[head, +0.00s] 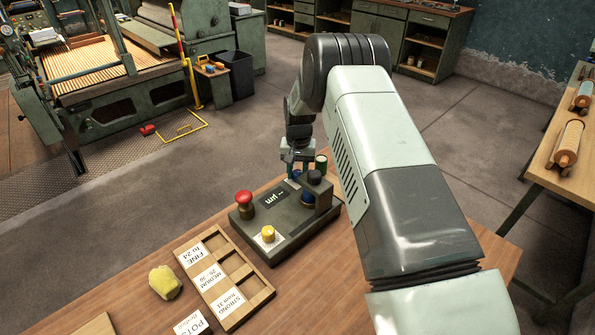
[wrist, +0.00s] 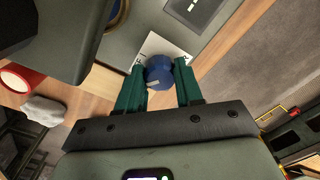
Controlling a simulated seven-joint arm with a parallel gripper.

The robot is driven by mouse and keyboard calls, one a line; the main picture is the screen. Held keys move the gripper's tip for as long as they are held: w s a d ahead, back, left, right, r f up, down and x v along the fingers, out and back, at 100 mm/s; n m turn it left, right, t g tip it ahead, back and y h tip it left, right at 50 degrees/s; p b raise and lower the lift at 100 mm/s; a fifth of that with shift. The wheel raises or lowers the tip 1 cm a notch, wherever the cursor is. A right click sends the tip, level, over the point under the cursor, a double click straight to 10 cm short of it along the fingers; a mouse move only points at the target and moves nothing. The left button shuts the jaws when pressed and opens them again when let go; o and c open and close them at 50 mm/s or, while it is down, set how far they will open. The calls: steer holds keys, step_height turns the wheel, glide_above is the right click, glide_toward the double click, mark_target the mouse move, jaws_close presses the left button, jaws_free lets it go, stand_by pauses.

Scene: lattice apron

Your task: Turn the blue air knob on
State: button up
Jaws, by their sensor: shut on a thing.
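The blue air knob (wrist: 159,73) shows in the wrist view, over a white label on the grey control box (head: 285,238). My gripper (wrist: 160,70) has its two green fingers shut on the knob, one on each side. A pale mark shows on the knob's near edge. In the head view my gripper (head: 297,158) reaches down at the far edge of the box, and the knob is mostly hidden there. The label's wording is partly covered and cannot be read.
The box also carries a red mushroom button (head: 244,199), a yellow button (head: 268,234), a small display (head: 270,197) and a dark raised block beside my gripper. A wooden sorting tray (head: 255,296) and a yellow sponge (head: 164,282) lie nearer on the table.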

mark_target(298, 171)
steer(key=n, duration=0.3)
steer(key=shift+n, duration=2.2)
steer(key=o, duration=1)
steer(key=shift+o, duration=0.2)
step_height(298, 171, up, 11)
steer(key=shift+w, duration=0.15)
steer(key=shift+d, duration=0.1)
